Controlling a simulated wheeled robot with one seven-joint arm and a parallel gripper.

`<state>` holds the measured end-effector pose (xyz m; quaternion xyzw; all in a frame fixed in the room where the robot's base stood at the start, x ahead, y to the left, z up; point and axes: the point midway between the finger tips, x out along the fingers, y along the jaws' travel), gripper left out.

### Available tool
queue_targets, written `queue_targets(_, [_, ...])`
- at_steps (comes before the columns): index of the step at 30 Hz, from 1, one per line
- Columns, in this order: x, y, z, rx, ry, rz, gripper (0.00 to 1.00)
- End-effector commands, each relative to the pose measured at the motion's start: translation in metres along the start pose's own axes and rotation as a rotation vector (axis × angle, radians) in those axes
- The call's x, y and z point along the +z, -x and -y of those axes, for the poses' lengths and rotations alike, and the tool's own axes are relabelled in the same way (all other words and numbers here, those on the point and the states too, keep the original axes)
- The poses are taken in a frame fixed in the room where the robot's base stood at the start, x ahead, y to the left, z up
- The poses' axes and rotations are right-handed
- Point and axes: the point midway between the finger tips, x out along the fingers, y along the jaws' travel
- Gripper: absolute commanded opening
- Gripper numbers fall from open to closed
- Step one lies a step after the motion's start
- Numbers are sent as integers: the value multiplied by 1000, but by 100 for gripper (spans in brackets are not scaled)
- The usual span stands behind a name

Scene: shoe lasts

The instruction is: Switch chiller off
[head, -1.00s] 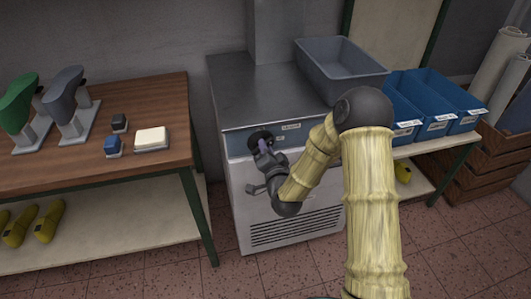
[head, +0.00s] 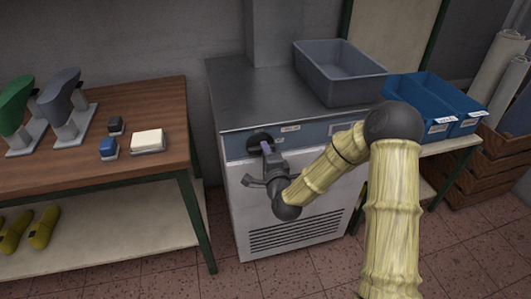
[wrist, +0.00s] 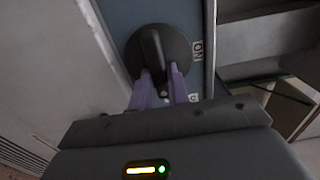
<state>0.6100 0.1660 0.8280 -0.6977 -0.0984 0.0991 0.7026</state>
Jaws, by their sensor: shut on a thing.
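The chiller (head: 300,190) is a grey metal cabinet with a blue-grey strip along its upper front. A round black knob (head: 258,141) with a raised grip bar sits on that strip. In the wrist view the knob (wrist: 158,52) is close ahead, and its bar points down the picture towards my gripper. My gripper (wrist: 160,82) is shut on the knob's bar, with a purple finger on each side. In the head view my gripper (head: 267,148) reaches the knob from the front. An "ON" label (wrist: 197,50) is beside the knob; a second label below it is partly hidden.
A grey bin (head: 340,75) stands on the chiller's top. Blue bins (head: 440,125) are on a bench to the right. A wooden table (head: 90,150) with shoe lasts, small blocks and a white-topped block stands left. Tiled floor is open in front.

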Motion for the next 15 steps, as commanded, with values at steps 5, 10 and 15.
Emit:
queue_targets(5, [0,-1,2,-6,-11,-1,0])
queue_targets(10, [0,-1,2,-6,-10,-1,0])
queue_targets(15, [0,-1,2,-5,-10,-1,39])
